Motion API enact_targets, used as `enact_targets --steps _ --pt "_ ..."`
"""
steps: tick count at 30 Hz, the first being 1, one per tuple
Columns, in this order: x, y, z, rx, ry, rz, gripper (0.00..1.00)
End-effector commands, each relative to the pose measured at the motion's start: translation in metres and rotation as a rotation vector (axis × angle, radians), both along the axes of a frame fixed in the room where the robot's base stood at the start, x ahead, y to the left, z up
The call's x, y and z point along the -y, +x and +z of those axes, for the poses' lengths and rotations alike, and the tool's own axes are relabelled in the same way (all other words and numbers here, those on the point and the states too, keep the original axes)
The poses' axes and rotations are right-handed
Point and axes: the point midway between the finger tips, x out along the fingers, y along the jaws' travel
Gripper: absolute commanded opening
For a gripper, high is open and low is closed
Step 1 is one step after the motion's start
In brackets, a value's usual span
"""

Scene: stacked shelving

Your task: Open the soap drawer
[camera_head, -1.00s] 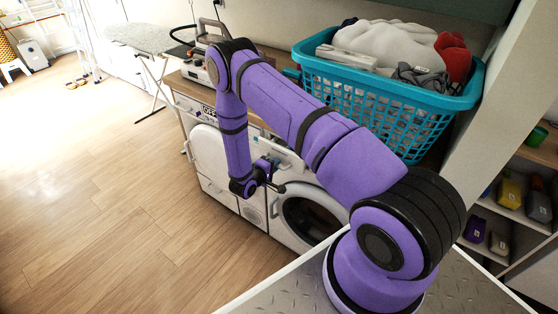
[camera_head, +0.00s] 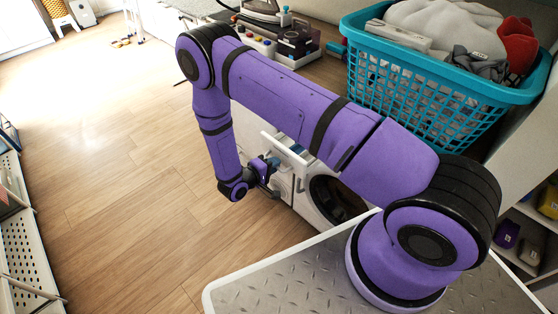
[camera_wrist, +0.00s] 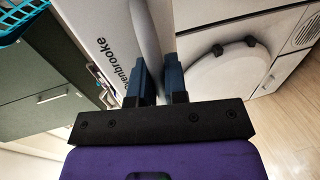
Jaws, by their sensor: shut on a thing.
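The soap drawer (camera_head: 284,149) is a white front at the top of the white washing machine (camera_head: 306,207). It stands out from the machine, with a bluish inside behind it. My gripper (camera_head: 266,170) is at this drawer front, its tips partly hidden. In the wrist view my gripper's (camera_wrist: 156,85) two dark blue fingers stand a little apart with a pale rounded piece between them, shut on the drawer. A white panel (camera_wrist: 108,45) with printed dark letters lies beside the left finger.
A teal laundry basket (camera_head: 440,105) full of clothes stands on the counter, at right. Appliances (camera_head: 270,35) sit behind my arm. The wooden floor (camera_head: 110,150) on the left is open. A rack (camera_head: 25,240) stands at the left edge.

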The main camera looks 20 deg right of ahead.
Motion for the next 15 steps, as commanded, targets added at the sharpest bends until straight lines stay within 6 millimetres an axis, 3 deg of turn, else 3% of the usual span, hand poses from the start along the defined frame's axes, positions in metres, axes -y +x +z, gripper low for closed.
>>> enact_targets --steps 11,12,14,15 --pt "-0.0015 -0.0004 -0.0002 0.000 0.001 0.000 0.00" --pt "-0.0014 -0.0003 -0.0001 0.000 0.000 0.000 0.23" --pt "-0.0014 -0.0003 -0.0001 0.000 0.000 0.000 0.36" --pt "-0.0014 -0.0003 -0.0001 0.000 0.000 0.000 0.38"
